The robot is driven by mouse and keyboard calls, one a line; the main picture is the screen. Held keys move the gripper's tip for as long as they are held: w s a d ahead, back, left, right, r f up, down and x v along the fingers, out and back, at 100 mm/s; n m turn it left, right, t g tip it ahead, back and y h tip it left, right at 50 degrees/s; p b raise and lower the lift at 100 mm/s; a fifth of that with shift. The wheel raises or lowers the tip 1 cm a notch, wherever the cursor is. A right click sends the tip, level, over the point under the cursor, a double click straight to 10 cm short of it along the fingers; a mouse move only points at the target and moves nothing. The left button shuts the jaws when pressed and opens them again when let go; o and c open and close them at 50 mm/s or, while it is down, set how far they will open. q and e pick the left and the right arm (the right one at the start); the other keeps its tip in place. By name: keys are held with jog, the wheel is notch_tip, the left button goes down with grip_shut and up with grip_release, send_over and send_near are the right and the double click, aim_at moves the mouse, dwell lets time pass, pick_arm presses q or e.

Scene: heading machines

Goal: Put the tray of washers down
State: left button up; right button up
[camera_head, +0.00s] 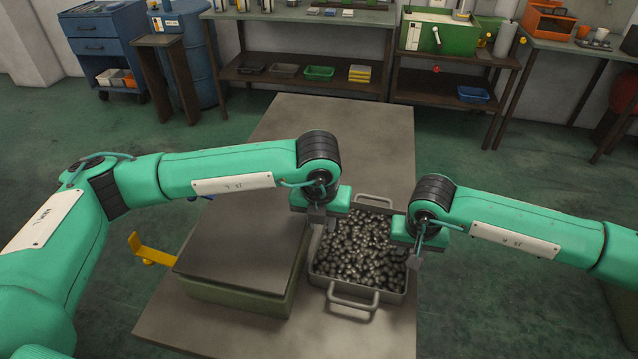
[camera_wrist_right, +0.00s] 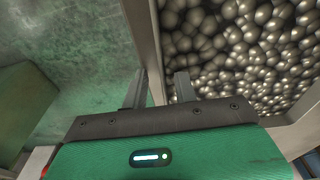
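The grey metal tray (camera_head: 319,283) is filled with dark, rounded washers (camera_head: 360,250) and has a handle at its near and far ends. It looks level and low on the table top, and I see no clear gap under it. My left gripper (camera_head: 317,217) points down at the tray's left rim; its finger gap does not show clearly. My right gripper (camera_head: 420,248) is at the right rim. In the right wrist view its two fingers (camera_wrist_right: 160,90) stand apart, on either side of the tray wall (camera_wrist_right: 146,35), with space visible beside the wall.
A grey-topped box (camera_head: 240,245) stands close to the tray's left side on the table (camera_head: 340,130). A yellow bracket (camera_head: 150,250) juts out at the table's left edge. The table's far part is clear. Workbenches and a blue cabinet (camera_head: 105,40) line the back.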

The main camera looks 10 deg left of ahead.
jog(key=shift+a, duration=0.1)
jog(key=shift+r, duration=0.25)
pick_arm(q)
notch_tip(320, 180, up, 3)
jog(key=shift+a+r, duration=0.1)
jog(key=shift+a, duration=0.05)
pick_arm(e)
notch_tip(320, 180, up, 11)
jog(key=s, duration=0.1)
jog(key=shift+s+r, duration=0.2)
